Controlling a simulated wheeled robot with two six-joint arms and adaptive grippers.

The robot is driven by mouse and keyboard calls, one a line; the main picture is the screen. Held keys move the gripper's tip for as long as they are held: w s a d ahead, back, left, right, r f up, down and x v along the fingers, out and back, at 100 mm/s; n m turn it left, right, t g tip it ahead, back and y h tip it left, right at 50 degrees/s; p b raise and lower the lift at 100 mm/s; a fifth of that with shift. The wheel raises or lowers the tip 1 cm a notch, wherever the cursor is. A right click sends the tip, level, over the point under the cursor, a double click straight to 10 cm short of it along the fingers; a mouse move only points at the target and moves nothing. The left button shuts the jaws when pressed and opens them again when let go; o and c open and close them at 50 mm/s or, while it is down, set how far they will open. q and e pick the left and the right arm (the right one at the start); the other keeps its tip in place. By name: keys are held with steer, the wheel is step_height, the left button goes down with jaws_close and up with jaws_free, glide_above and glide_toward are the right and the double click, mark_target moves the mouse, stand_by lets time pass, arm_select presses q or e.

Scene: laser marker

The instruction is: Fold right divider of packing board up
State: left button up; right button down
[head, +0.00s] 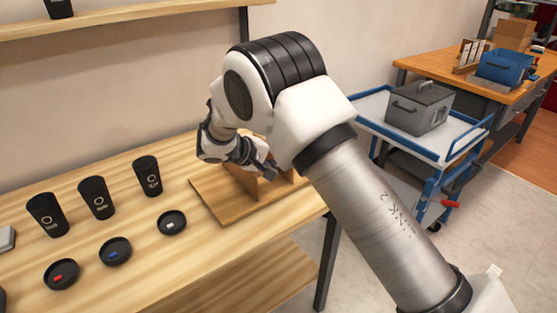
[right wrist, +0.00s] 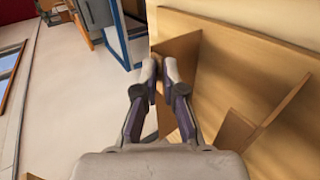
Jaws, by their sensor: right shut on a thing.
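The wooden packing board (head: 217,205) lies flat on the table in the head view. One upright divider (head: 241,181) stands near its middle; another wooden piece to its right (head: 286,176) is partly hidden behind my right arm. My right gripper (head: 268,167) reaches down over the board. In the right wrist view my right gripper (right wrist: 159,68) is shut on the edge of the right divider (right wrist: 186,50), which stands raised at an angle from the board. The other divider (right wrist: 236,130) shows at the lower right there. My left gripper is not in view.
Several black cups (head: 97,197) and round black lids (head: 115,251) stand on the wooden table (head: 150,285) left of the board. A blue-framed cart (head: 375,103) with a grey box (head: 419,108) stands beyond my arm. A wall shelf (head: 130,18) hangs above.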

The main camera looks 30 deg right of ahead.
steer(key=shift+s+f, duration=0.25)
steer(key=shift+f, duration=0.4)
steer(key=c, duration=1.4)
jaws_free()
steer(key=shift+d+f, duration=0.1)
steer(key=shift+w+d, duration=0.15)
steer(key=shift+d, duration=0.05)
steer(key=shift+a, duration=0.1)
steer(key=shift+a+r, duration=0.15)
steer(key=shift+r, duration=0.1)
steer(key=v, duration=0.7)
steer(key=shift+r, duration=0.15)
steer(key=shift+w, duration=0.1)
